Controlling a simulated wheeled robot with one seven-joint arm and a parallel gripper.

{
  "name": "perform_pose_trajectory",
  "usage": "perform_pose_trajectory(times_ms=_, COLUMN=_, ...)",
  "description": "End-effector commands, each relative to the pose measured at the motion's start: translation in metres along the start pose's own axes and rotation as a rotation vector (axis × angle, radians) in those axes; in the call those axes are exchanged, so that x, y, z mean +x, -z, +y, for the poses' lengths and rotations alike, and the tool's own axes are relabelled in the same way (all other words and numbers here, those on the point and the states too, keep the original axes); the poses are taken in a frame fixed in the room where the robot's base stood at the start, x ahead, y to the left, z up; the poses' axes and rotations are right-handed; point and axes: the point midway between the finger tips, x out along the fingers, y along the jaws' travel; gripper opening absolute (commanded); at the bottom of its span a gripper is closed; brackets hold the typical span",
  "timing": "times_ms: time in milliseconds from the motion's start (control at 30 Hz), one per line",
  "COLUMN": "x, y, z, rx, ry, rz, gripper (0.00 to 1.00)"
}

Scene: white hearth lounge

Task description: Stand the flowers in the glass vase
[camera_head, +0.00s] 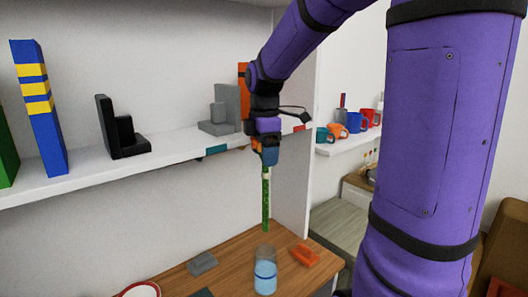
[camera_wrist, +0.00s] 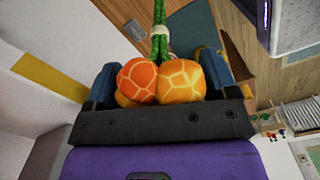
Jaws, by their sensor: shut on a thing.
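The flowers (camera_head: 266,200) hang from my gripper (camera_head: 265,156) with their green stems pointing straight down. In the wrist view, two orange flower heads (camera_wrist: 180,81) sit between the fingers of my gripper (camera_wrist: 158,64), which is shut on the flowers. A pale band wraps the stems near the heads. The glass vase (camera_head: 265,273), with blue in it, stands upright on the wooden surface below. In the head view the stem tips show just above the vase's rim, apart from it. The vase cannot be made out in the wrist view.
A grey block (camera_head: 202,263) lies left of the vase and an orange object (camera_head: 305,255) lies to its right. A white shelf (camera_head: 165,151) with bookends and books runs above, behind my gripper. Several mugs (camera_head: 358,121) stand on a shelf at right.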

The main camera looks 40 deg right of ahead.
Motion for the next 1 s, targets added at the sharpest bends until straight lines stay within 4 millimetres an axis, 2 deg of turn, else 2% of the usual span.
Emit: perform_pose_trajectory(times_ms=1000, x=0.068, y=0.0, z=0.0, rx=0.001, ry=0.001, rz=0.0, gripper=0.33)
